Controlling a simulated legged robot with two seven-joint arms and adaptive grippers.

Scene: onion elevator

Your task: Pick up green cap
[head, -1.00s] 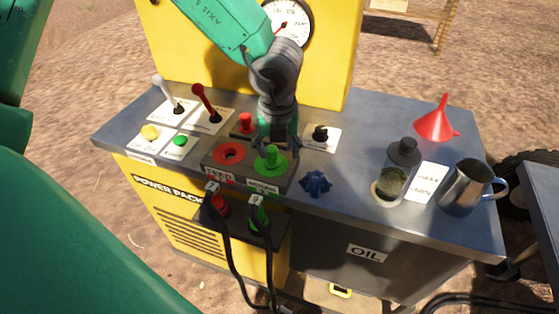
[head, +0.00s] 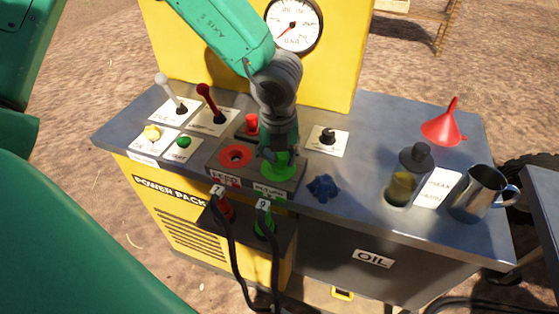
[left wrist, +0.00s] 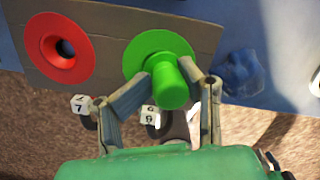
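The green cap (left wrist: 171,80) has a wide round flange and a narrow upright knob. It sits in the grey panel beside a red ring-shaped port (left wrist: 66,48), and the head view shows the cap (head: 281,168) partly hidden by my gripper. My left gripper (head: 277,150) is right over the cap. In the left wrist view, the left gripper's fingers (left wrist: 172,85) stand on either side of the knob, spread apart, with small gaps seeming to remain between them and the knob. My right gripper is not in view.
A blue star-shaped knob (head: 323,188) lies just right of the cap. Two plugged cables, red (head: 222,208) and green (head: 263,224), hang below. Levers (head: 210,104) stand behind left. A sight glass (head: 403,186), red funnel (head: 444,127) and metal jug (head: 478,196) stand right.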

